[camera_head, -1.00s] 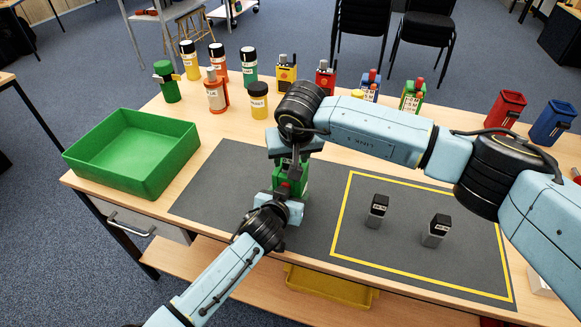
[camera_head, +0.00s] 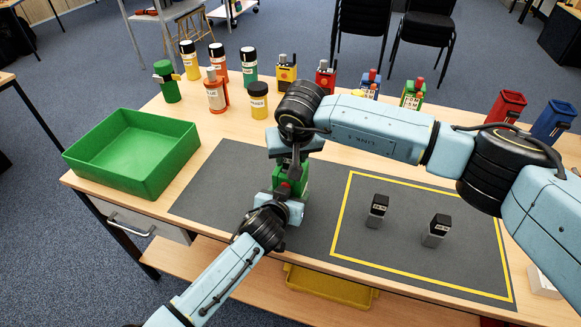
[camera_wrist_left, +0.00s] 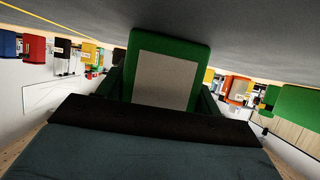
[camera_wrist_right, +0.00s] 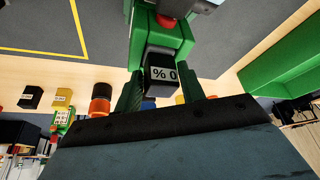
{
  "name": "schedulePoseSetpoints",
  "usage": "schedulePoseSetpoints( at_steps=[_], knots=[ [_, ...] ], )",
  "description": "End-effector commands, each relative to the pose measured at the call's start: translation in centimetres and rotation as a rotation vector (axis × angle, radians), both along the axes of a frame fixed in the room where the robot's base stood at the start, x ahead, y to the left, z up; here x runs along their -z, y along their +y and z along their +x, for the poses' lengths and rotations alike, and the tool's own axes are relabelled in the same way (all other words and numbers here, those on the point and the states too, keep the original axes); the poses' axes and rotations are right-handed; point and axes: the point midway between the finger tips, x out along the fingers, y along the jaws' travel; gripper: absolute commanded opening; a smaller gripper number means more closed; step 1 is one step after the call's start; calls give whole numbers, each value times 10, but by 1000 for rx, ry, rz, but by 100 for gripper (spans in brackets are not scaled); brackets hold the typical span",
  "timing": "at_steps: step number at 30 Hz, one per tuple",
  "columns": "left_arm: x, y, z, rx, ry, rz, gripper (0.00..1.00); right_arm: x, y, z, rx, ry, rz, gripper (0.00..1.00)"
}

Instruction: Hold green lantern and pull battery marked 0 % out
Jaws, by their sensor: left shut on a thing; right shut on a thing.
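The green lantern (camera_head: 292,180) stands on the grey mat, mostly hidden between my two grippers. My left gripper (camera_head: 278,205) is shut on the lantern from the near side; the lantern's green body with a pale panel fills the middle of the left wrist view (camera_wrist_left: 167,75). My right gripper (camera_head: 292,150) comes from above and behind. In the right wrist view its fingers (camera_wrist_right: 163,95) are shut on a black battery (camera_wrist_right: 161,73) marked "% 0". The battery is at the open end of the green lantern (camera_wrist_right: 160,40), beside a red part. How far it sits inside is hard to tell.
Two dark batteries (camera_head: 377,209) (camera_head: 437,230) stand inside the yellow outline on the grey mat (camera_head: 225,200). An empty green bin (camera_head: 135,150) is at the left. Bottles, radios and a red holder (camera_head: 505,108) line the back. The mat left of the lantern is clear.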

Motion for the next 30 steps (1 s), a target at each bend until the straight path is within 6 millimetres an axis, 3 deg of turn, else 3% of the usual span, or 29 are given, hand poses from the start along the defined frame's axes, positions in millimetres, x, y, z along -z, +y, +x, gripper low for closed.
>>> schedulePoseSetpoints(
  at_steps=[30],
  knots=[
    [-1,0,0,0,-1,0,38,-34,0,1,0,-2,0,8]
  ],
)
